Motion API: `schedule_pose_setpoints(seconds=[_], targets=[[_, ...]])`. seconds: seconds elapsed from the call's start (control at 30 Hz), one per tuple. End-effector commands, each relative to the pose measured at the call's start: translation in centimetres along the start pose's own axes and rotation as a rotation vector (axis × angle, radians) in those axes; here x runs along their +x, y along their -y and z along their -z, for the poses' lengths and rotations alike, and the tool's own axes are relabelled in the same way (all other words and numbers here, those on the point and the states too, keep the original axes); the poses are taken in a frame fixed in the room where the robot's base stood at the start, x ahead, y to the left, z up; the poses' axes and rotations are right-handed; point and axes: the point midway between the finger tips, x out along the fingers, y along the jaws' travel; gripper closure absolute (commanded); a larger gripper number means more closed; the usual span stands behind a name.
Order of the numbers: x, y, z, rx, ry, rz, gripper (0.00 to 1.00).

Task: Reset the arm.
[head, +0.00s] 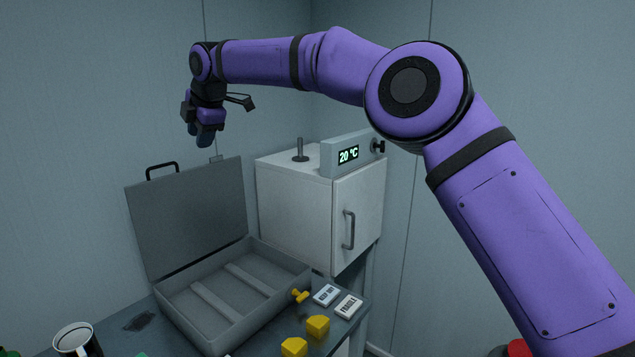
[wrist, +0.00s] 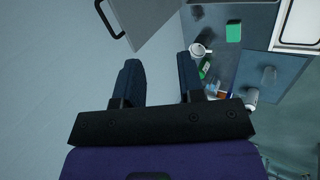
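My purple arm reaches up and across the head view from the lower right. My gripper (head: 204,138) hangs from its end, pointing down, high above the left part of the open grey case. In the wrist view my gripper (wrist: 161,78) shows its two dark fingers spread well apart. Nothing is between them, only the plain wall behind. The gripper touches nothing that I can see.
An open grey case (head: 190,294) stands on the bench with its lid (head: 190,215) raised. A white cabinet (head: 295,215) with a "20 °C" display stands behind it. Yellow blocks (head: 318,327), two white labelled pieces (head: 326,295) and a mug (head: 77,340) lie around the case.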

Motion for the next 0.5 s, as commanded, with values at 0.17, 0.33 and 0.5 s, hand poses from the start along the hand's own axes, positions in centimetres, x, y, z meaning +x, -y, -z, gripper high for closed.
schedule_pose_setpoints(seconds=[0.17, 0.33, 0.5], targets=[[-3.1, 1.2, -1.1, 0.068, 0.034, 0.003, 0.64], [-7.2, 3.4, -2.9, 0.176, 0.083, 0.009, 0.64], [-12.4, 7.3, -5.6, 0.345, 0.155, 0.01, 0.64]])
